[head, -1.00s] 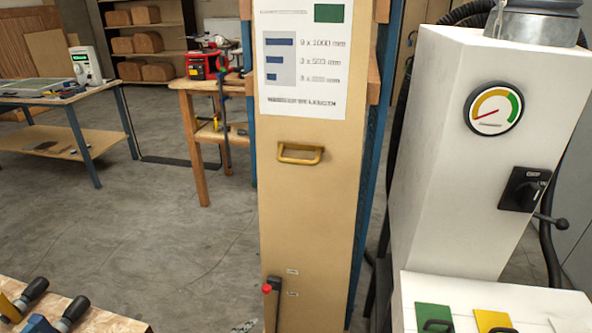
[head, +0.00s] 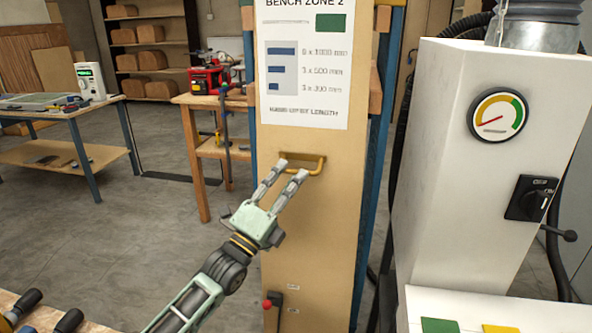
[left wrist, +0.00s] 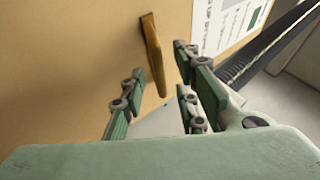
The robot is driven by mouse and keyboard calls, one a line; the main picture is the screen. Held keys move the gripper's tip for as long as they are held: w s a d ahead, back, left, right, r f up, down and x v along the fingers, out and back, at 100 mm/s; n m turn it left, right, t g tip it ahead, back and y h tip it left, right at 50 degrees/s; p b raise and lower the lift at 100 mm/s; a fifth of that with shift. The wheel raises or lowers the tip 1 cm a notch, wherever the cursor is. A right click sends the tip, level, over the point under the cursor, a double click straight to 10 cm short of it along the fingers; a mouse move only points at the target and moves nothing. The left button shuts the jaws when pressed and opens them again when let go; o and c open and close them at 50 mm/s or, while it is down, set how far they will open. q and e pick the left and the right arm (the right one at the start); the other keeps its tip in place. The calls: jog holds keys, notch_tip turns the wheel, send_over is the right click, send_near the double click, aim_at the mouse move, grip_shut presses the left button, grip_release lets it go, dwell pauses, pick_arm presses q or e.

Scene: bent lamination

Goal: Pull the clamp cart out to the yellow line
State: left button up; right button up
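The clamp cart (head: 310,232) is a tall plywood panel with blue uprights and a paper sign, standing upright in the middle of the head view. Its yellow handle (head: 319,167) sits below the sign. My left gripper (head: 292,170) is at the handle's left part, its two fingers apart and overlapping it in the head view. In the left wrist view the handle (left wrist: 153,55) lies between the spread fingers (left wrist: 157,78), toward the left finger. I cannot tell whether they touch. A black lever with a red knob (head: 268,304) is low on the panel. The yellow line and my right gripper do not show.
A white cabinet (head: 440,160) with a gauge stands close on the right. A wooden table (head: 205,99) with a red machine (head: 206,80) is behind left, and a bench (head: 65,155) farther left. Grey floor (head: 130,235) is open left of the cart.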

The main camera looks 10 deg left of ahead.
pick_arm(q)
jog(key=shift+x, duration=1.45)
jog(key=shift+c, duration=0.5)
grip_shut()
